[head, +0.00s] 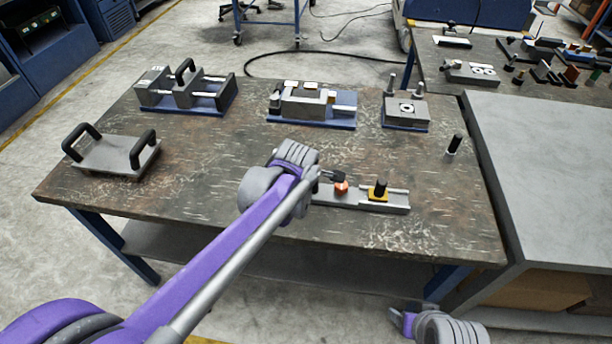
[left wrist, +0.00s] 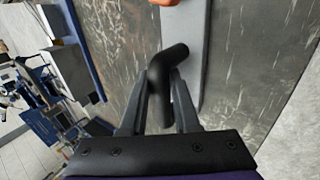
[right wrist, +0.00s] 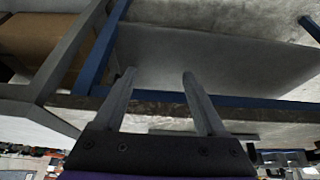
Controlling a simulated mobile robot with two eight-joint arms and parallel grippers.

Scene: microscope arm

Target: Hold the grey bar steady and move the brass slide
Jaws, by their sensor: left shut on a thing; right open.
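The grey bar (head: 398,208) lies flat near the front edge of the worktable. The brass slide (head: 378,196), yellow with a black knob on top, sits toward its right end. An orange-red knob (head: 341,188) is left of the slide. My left gripper (left wrist: 160,80) is shut on a bent black handle (left wrist: 168,56) at the bar's near end in the left wrist view. My arm hides the bar's left end in the head view. My right gripper (right wrist: 157,75) is open and empty, low in front of the table; its arm shows at the head view's bottom (head: 405,318).
A plate with two black handles (head: 115,155) lies at the left. Several metal fixtures (head: 310,105) stand along the back. A black-topped pin (head: 454,144) stands at the right. A grey bench (head: 550,170) adjoins the right side. The table between back fixtures and bar is mostly clear.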

